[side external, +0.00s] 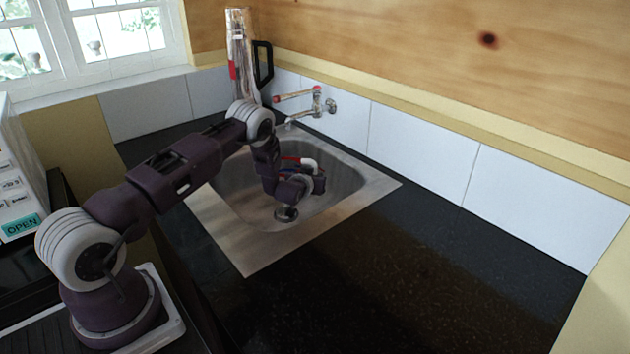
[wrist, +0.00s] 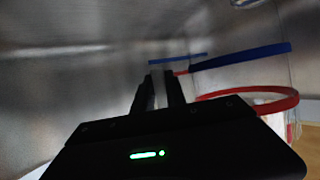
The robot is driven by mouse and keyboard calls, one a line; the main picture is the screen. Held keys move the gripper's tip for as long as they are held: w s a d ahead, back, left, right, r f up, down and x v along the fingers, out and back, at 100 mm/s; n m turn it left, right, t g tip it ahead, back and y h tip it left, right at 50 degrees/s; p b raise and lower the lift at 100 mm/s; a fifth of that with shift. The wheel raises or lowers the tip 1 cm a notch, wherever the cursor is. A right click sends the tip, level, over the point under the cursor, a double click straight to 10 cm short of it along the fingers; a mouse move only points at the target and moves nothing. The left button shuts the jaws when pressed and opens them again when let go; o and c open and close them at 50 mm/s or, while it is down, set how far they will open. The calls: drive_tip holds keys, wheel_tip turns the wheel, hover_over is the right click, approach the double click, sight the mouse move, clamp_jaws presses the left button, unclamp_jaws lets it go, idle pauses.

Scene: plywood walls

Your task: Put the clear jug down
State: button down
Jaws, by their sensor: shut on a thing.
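The clear jug (wrist: 265,75) is at the right of the wrist view. Its see-through wall has a blue band and a red band, and something pale shows low behind the red one. My gripper (wrist: 160,85) has its two dark fingers close together on a pale strip at the jug's left side, which seems to be its handle. In the side view my wrist is down inside the steel sink (side external: 225,225). The jug is mostly hidden there behind my arm, with only red and white bits showing. I cannot tell whether its base touches the sink.
A metal drain (side external: 286,213) shows in the sink floor. A wall tap (side external: 312,105) with a red-tipped lever reaches over the back rim. A tall clear container with a black handle (side external: 264,65) stands behind the sink. The dark counter (side external: 400,290) at the right is clear.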

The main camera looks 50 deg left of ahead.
drive_tip(key=shift+w+f, duration=0.2)
drive_tip(key=shift+f, duration=0.35)
drive_tip(key=shift+f, duration=0.15)
drive_tip(key=c, duration=1.4)
unclamp_jaws()
drive_tip(key=shift+o, duration=0.2)
